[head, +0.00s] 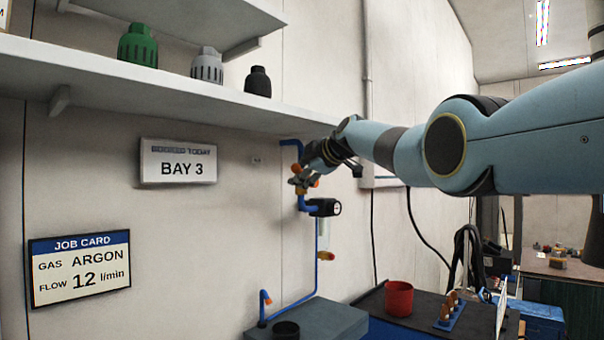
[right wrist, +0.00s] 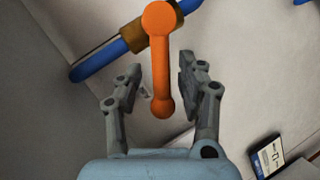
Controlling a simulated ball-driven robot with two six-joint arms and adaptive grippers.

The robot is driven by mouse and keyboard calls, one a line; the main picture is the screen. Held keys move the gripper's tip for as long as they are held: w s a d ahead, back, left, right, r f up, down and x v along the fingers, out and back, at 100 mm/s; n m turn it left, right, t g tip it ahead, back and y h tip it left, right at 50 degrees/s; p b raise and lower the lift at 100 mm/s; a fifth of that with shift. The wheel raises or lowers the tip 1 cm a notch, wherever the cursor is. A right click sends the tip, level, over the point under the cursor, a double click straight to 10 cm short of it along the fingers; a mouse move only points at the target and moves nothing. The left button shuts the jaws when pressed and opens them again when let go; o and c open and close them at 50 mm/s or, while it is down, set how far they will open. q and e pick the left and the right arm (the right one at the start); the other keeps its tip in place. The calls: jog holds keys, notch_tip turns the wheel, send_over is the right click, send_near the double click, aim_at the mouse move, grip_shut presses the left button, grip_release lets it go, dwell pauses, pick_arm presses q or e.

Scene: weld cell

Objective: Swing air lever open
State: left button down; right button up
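The air lever (right wrist: 160,62) is an orange bar with rounded ends. In the right wrist view it stands out across the blue pipe (right wrist: 97,62) from a brass-coloured valve body (right wrist: 136,37). My right gripper (right wrist: 160,75) is open, with one finger on each side of the lever and a visible gap to both. In the head view the right gripper (head: 303,179) is at the blue wall pipe (head: 302,204), above the round black gauge (head: 325,207), and hides most of the lever. My left gripper is not in view.
A shelf (head: 150,88) with green, grey and black caps runs along the wall left of the arm. Below the pipe are a grey block (head: 330,317) and a dark bench with a red cup (head: 398,298). A job card (head: 80,268) hangs at left.

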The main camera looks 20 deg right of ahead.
jog(key=shift+s, duration=0.1)
jog(key=v, duration=1.1)
jog(key=shift+s+r, duration=0.15)
jog(key=shift+s, duration=0.15)
jog(key=shift+d, duration=0.15)
